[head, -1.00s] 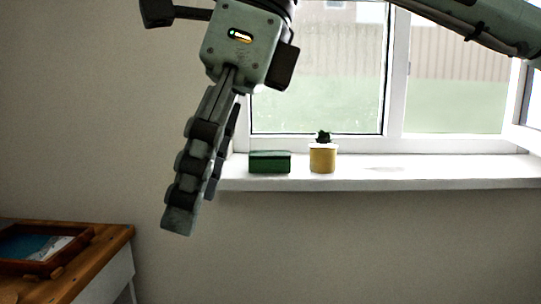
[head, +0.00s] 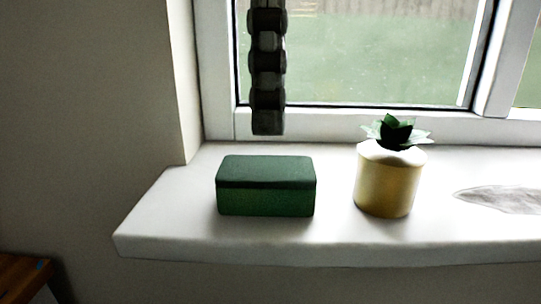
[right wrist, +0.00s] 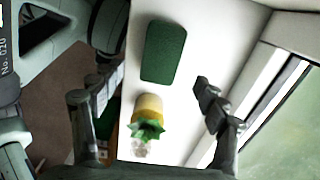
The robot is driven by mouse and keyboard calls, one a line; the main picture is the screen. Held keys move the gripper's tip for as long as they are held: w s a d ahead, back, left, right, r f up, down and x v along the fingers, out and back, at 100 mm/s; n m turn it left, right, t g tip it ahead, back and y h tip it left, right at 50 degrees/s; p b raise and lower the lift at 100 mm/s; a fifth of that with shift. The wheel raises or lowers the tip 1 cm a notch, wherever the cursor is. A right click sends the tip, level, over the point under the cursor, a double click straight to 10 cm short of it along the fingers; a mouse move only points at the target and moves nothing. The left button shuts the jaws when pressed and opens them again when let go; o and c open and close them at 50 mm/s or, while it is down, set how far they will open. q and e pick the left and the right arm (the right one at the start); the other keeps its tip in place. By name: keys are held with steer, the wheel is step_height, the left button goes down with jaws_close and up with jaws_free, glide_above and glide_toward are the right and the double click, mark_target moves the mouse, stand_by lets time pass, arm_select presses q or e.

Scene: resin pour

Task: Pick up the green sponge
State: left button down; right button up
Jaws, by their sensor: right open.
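The green sponge (head: 266,186) lies on the white window sill in the head view, a rectangular block with a darker top. It also shows in the right wrist view (right wrist: 163,52), ahead of the fingers and touched by neither. My right gripper (head: 267,122) hangs above and behind the sponge in the head view, where only fingers show, seen edge-on. In the right wrist view my right gripper (right wrist: 150,95) has its two fingers wide apart, with nothing held between them. My left gripper is not in view.
A yellow pot (head: 385,185) with a small green plant stands right of the sponge on the sill (head: 150,230). A flat grey leaf-like shape (head: 500,197) lies further right. The window frame (head: 330,120) rises behind. A wooden edge (head: 22,275) shows at lower left.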

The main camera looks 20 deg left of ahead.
mark_target(267, 167)
steer(key=shift+w+f, duration=0.1)
steer(key=shift+f, duration=0.15)
steer(key=f, duration=0.6)
steer(key=shift+a+f, duration=0.15)
steer(key=shift+a, duration=0.05)
steer(key=shift+f, duration=0.45)
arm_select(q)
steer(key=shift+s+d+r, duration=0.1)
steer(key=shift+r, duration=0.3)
arm_select(e)
steer(key=c, duration=0.9)
